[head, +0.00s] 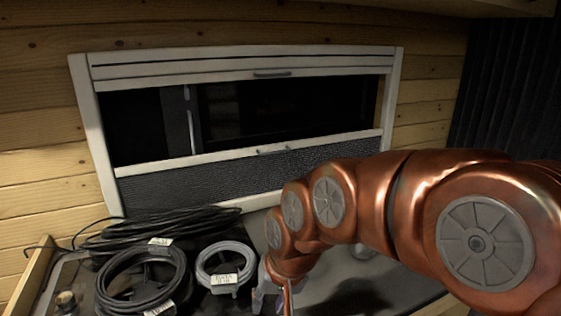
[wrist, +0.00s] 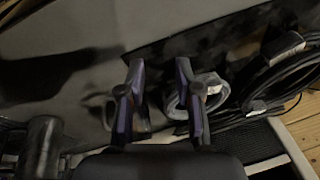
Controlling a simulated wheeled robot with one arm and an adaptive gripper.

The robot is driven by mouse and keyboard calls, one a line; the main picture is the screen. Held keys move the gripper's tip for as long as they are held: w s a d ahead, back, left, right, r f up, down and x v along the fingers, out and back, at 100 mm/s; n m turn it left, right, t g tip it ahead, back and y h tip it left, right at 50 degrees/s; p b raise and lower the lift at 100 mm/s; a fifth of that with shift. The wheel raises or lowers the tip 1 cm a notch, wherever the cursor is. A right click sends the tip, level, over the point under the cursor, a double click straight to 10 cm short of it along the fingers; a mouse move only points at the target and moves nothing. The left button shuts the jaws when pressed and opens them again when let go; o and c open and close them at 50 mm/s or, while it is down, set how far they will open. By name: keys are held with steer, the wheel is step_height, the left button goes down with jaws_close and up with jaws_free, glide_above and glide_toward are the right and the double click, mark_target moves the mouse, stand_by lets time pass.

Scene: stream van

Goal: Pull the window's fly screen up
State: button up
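The window (head: 84,110) has a pale frame set in a plank wall. The fly screen (head: 220,182) is a dark grey textured panel across the lower part of the window. Its pale top rail (head: 220,156) carries a small handle (head: 272,149) near the middle. Dark glass shows above that rail. My gripper (head: 270,298) is low in front of the window, well below the handle, partly hidden by my copper arm and cut by the picture's bottom edge. In the wrist view my gripper (wrist: 160,100) has its two fingers apart with nothing held between them.
A pale slatted blind (head: 200,68) with its own handle is gathered at the window's top. Black cable coils (head: 145,280) and a grey coil (head: 225,268) lie on the surface below, left of my gripper. A dark curtain (head: 510,90) hangs at right.

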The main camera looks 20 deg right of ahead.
steer(key=w+r+m+t+b, duration=0.1)
steer(key=w, duration=0.4)
steer(key=w+d+r+m+t+b, duration=0.1)
steer(key=w+t, duration=0.1)
steer(key=w, duration=0.3)
steer(key=w+r+m+t+y+b, duration=0.1)
steer(key=w+m, duration=0.1)
steer(key=w, duration=0.3)
steer(key=shift+d+t, duration=0.15)
steer(key=shift+t, duration=0.25)
steer(key=w+d+r+m+t+b, duration=0.2)
steer(key=w+d+r+m, duration=0.1)
steer(key=w, duration=0.3)
steer(key=m+t+h+b, duration=0.35)
steer(key=m+t, duration=0.25)
steer(key=m, duration=0.2)
glide_toward(277, 152)
steer(key=w, duration=0.2)
steer(key=shift+y, duration=0.45)
steer(key=w, duration=0.3)
steer(key=w+f, duration=0.1)
steer(key=w, duration=0.1)
steer(key=shift+w+d+f, duration=0.2)
steer(key=shift+w+d, duration=0.05)
steer(key=shift+w, duration=0.15)
steer(key=shift+w+f, duration=0.25)
steer(key=shift+w, duration=0.4)
steer(key=shift+c, duration=0.3)
jaws_close()
